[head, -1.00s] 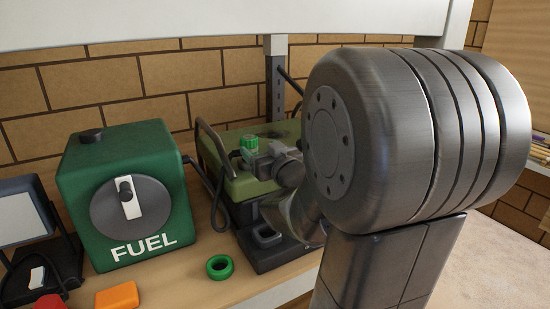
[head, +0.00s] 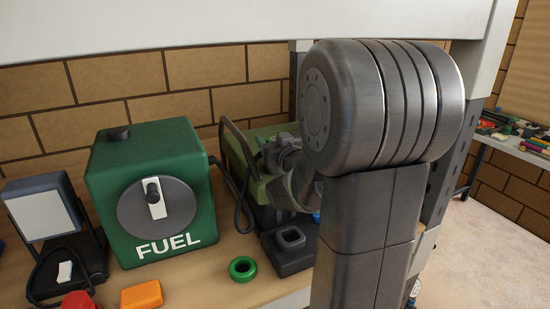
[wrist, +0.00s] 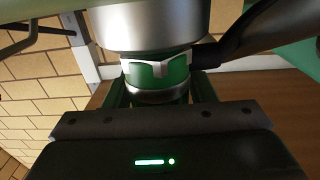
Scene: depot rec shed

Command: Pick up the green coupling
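The green coupling (wrist: 175,72) shows in the wrist view as a green round body with pale metal trim, touching a silver cylinder (wrist: 150,25). My gripper (wrist: 160,92) has one finger on each side of it. I cannot see whether the fingers press on it. In the head view my arm hides the coupling and the fingertips. The olive-green machine (head: 258,188) behind my arm is partly hidden. A separate green ring (head: 232,269) lies flat on the bench in front of it.
A green FUEL box (head: 105,205) stands left of the machine, with a lamp-like device (head: 38,210) farther left. An orange block (head: 141,295) and a red piece (head: 77,300) lie at the bench front.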

